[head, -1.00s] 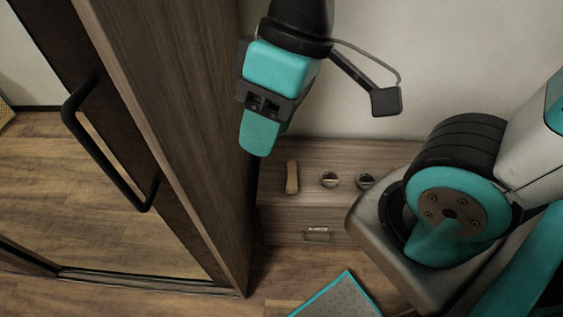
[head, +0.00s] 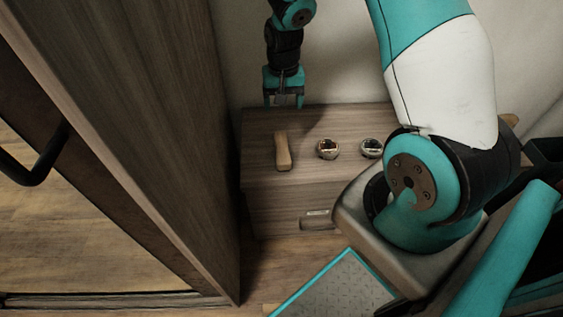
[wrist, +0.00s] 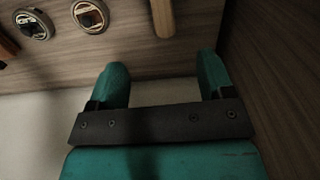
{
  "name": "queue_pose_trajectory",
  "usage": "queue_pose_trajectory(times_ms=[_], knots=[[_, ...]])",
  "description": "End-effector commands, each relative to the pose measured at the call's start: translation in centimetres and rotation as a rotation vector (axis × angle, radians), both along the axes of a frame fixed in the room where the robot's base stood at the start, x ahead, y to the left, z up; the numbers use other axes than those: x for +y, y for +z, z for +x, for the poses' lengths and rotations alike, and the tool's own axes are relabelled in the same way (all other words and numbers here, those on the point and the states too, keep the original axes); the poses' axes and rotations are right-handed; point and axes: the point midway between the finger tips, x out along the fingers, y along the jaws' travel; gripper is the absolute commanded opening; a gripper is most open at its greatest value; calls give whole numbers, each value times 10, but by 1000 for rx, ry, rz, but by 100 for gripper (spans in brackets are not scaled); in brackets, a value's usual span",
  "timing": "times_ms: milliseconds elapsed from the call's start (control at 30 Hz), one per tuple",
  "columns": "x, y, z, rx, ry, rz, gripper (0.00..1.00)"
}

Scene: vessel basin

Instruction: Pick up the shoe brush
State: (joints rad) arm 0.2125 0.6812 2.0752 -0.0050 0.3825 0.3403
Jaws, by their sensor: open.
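The shoe brush (head: 283,152) is a slim tan wooden piece lying on top of the low wooden cabinet (head: 262,190), near its left end. Its end also shows at the top of the wrist view (wrist: 162,17). My gripper (head: 284,103) is open and empty, fingers pointing down, at the back of the cabinet near the wall, apart from the brush. In the wrist view its two teal fingers (wrist: 162,64) are spread, with the brush end beyond the gap between them. The brush's underside is hidden.
Two round tins, one (head: 328,148) nearer the brush and another (head: 372,148), sit to its right. A tall wooden panel (head: 165,110) stands close on the left. The wall (head: 345,65) is behind. My arm's base covers the cabinet's right part.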

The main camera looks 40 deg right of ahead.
Motion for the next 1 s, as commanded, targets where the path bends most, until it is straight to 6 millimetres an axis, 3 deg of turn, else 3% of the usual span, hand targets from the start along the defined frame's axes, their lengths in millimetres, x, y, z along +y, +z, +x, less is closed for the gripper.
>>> queue_pose_trajectory(times_ms=[500,767,1000], knots=[[-1,-108,0,6,-10,-4,74],[-1,-129,0,4,-9,-4,74],[5,-165,0,5,-9,-4,74]])
